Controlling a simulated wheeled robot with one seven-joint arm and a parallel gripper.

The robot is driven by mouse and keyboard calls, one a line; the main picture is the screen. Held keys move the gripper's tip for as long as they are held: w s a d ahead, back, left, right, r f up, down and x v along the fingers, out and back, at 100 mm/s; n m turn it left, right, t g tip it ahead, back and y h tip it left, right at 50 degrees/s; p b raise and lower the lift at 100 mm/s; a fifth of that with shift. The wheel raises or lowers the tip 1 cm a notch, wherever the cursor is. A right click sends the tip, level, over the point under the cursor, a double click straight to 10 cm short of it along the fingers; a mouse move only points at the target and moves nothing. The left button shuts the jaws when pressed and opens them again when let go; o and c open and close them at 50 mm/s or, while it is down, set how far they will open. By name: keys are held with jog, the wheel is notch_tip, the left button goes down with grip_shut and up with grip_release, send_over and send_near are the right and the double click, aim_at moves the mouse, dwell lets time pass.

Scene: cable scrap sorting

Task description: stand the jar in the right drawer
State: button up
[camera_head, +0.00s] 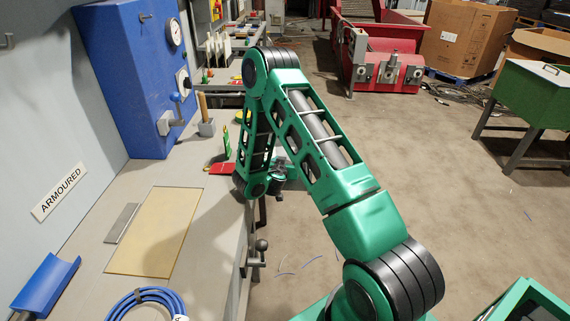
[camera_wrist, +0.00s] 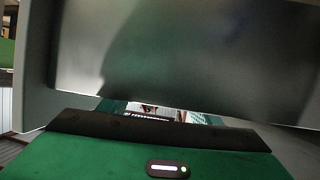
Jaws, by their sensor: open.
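I see no jar that I can make out in either view. The right drawer is not clearly visible either; the bench front is mostly hidden by my arm and the steep angle. My gripper (camera_head: 279,188) is at the far end of my green arm, low beside the bench's right edge, largely hidden by the arm links. It is open, and I see nothing held in it. In the wrist view a large plain grey metal surface (camera_wrist: 190,55) fills the upper part, very close; I cannot tell what it belongs to.
The grey bench (camera_head: 95,250) holds a tan board (camera_head: 155,232), a blue cable coil (camera_head: 147,305), a wooden-handled tool (camera_head: 205,118) and a red item (camera_head: 222,168). A blue machine (camera_head: 130,75) stands behind. A knobbed fitting (camera_head: 258,248) juts from the bench edge. Open floor lies right.

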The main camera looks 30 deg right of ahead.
jog(key=v, duration=1.2)
jog(key=s+d+r+m+g, duration=0.2)
jog(key=s+d+r+g, duration=0.3)
jog(key=s, duration=0.4)
jog(key=s+d+r+m+g, duration=0.2)
jog(key=s+d+r+g, duration=0.2)
jog(key=s+d+r, duration=0.4)
jog(key=s+a+r+n+y, duration=0.3)
jog(key=s+a, duration=0.3)
jog(key=s, duration=0.4)
jog(key=s+a+r+n+g+y, duration=0.1)
jog(key=s+a+r+n+y, duration=0.2)
jog(key=s, duration=0.7)
jog(key=a+r+y, duration=0.2)
jog(key=a+y, duration=0.1)
jog(key=a, duration=0.1)
jog(key=shift+s+a, duration=0.3)
jog(key=shift+a, duration=0.05)
jog(key=shift+r, duration=0.1)
jog(key=shift+c, duration=0.3)
